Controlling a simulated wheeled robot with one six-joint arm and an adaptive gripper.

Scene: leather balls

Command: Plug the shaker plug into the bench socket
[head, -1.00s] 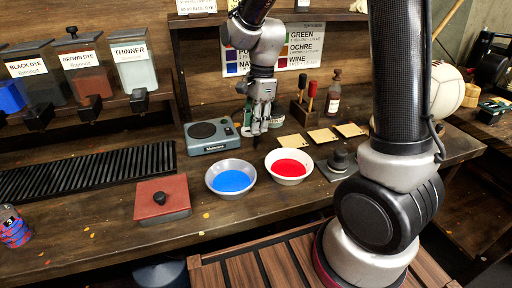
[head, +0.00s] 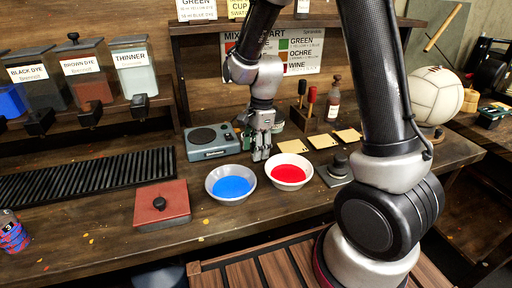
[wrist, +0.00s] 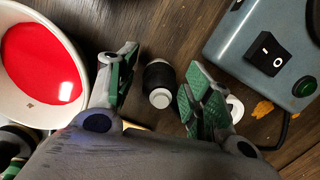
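My gripper (head: 262,152) is low over the bench, between the grey-blue shaker (head: 212,141) and the red bowl. In the wrist view my gripper (wrist: 155,98) is open. A black ribbed cylinder with a pale end (wrist: 158,83), which looks like the shaker plug, lies between the fingers with gaps on both sides. The shaker (wrist: 262,50), with a rocker switch and green button, is at upper right; a black cord runs below it. A white round piece (wrist: 235,108) is partly hidden behind the right finger; I cannot tell whether it is the socket.
The bowl of red dye (head: 289,169) stands close to my gripper, and the bowl of blue dye (head: 230,184) is in front of it. A bottle (head: 333,100) and a holder with tools (head: 303,116) stand behind. Flat tan cards (head: 322,139) lie to the right.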

